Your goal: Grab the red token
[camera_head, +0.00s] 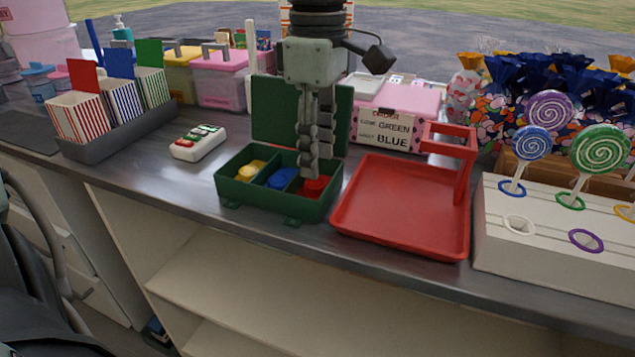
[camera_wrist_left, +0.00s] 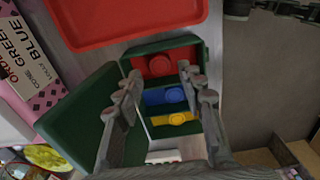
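The red token (camera_head: 318,186) is in the right compartment of a green box (camera_head: 237,199) with its lid open. A blue token (camera_head: 282,178) is in the middle compartment and a yellow token (camera_head: 251,169) in the left one. My left gripper (camera_head: 309,168) points down over the right compartment, partly in front of the red token. In the left wrist view, its fingers (camera_wrist_left: 161,74) are apart, with the red token (camera_wrist_left: 160,65) showing between and just beyond the tips. Whether they touch it I cannot tell. My right gripper is not in view.
A red tray (camera_head: 400,213) with a raised handle stands right of the box. A lollipop stand (camera_head: 500,255) is farther right. A sign (camera_head: 393,128) reading "GREEN" and "BLUE" stands behind. A white device (camera_head: 198,142) and striped boxes (camera_head: 80,116) are at left.

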